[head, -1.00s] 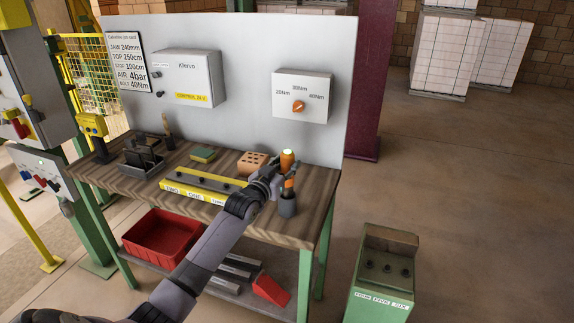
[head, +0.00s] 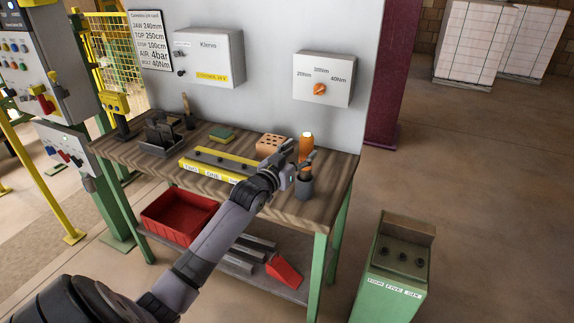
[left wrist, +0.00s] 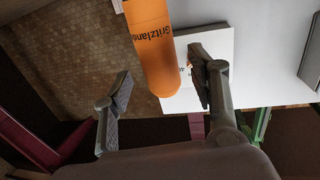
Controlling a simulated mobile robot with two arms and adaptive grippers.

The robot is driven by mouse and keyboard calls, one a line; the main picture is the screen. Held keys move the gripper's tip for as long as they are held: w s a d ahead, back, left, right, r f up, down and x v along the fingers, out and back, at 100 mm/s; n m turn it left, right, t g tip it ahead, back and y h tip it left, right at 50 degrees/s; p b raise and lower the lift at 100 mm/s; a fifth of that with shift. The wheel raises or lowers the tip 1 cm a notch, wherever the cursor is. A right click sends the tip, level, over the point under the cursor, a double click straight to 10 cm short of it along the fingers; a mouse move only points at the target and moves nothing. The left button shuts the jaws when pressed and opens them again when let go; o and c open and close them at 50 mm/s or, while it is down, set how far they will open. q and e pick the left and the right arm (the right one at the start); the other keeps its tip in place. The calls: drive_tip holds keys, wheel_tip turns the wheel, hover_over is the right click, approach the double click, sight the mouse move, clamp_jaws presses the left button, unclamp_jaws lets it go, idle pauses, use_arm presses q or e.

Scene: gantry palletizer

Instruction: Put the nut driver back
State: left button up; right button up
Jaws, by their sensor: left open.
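The nut driver with its thick orange handle (head: 305,144) stands upright at the right end of the workbench, above a dark grey cup-shaped holder (head: 304,188). Its lower part is hidden behind my gripper, so I cannot tell how deep it sits. My left gripper (head: 297,160) is open beside the handle, a little above the holder. In the left wrist view the orange handle (left wrist: 154,45), lettered "Gritzland", shows between and above the spread fingers (left wrist: 160,88), with no clear contact. My right gripper is not in view.
A brick block (head: 270,146) and a yellow labelled rail (head: 215,164) lie left of my gripper on the wooden bench (head: 322,205). A panel with an orange knob (head: 322,79) hangs behind. A green stand (head: 388,283) with several sockets is at the right front.

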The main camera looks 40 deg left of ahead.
use_arm(q)
drive_tip(key=s+b, duration=0.1)
drive_tip(key=s, duration=0.7)
drive_tip(key=shift+d, duration=0.3)
